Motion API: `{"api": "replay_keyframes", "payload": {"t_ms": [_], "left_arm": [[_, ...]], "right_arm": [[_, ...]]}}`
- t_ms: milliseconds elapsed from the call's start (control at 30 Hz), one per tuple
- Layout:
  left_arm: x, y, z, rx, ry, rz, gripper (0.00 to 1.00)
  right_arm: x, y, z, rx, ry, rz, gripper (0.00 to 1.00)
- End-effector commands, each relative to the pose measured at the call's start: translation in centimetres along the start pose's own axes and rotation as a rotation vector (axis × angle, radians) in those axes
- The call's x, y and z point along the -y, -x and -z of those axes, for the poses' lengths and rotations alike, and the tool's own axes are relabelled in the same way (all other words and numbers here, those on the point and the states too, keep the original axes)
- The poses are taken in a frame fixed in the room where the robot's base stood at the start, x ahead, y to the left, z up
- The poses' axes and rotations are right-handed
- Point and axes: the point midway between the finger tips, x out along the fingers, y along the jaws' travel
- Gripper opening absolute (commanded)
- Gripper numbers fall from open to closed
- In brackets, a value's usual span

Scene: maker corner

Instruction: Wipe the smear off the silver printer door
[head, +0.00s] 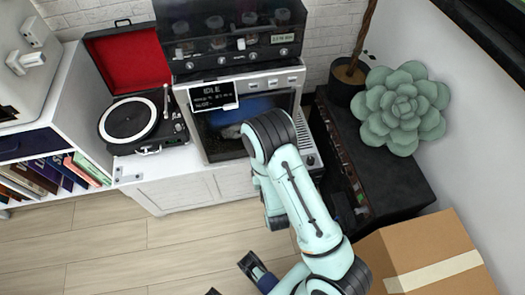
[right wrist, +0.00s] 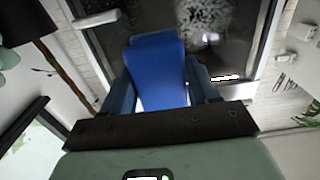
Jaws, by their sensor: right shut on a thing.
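The silver printer (head: 203,132) stands on the white cabinet with its dark-windowed door facing me. A pale, speckled smear (right wrist: 210,22) shows on the dark door glass in the right wrist view. My right gripper (right wrist: 160,75) is shut on a blue cloth (right wrist: 158,62), held at the door beside the smear; I cannot tell whether it touches the glass. My left gripper (head: 233,278) is at the bottom edge, fingers apart and empty, partly cut off.
A small display (head: 213,95) sits at the printer's upper left. A record player (head: 132,122) with a red-lined lid stands left. A dark cabinet (head: 385,180) with a succulent (head: 402,108) stands right. A cardboard box (head: 430,255) is at lower right. The floor at lower left is clear.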

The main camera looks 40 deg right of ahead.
Motion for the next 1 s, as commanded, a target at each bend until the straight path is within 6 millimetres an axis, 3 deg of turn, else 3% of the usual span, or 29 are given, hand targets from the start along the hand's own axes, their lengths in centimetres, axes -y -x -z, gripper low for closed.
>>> {"api": "replay_keyframes", "payload": {"t_ms": [433,800,1000], "left_arm": [[0.0,-0.6,-0.2,0.004,-0.003,-0.003,0.43],[-0.8,-6.0,-2.8,0.055,-0.037,-0.043,0.43],[-1.1,-6.5,-3.2,0.065,-0.044,-0.051,0.43]], "right_arm": [[0.7,-0.2,-0.4,-0.004,-0.042,0.002,0.35],[10.6,-1.0,-3.9,-0.004,-0.667,0.007,0.35],[12.3,-1.2,-3.8,0.004,-0.791,0.001,0.35]]}}
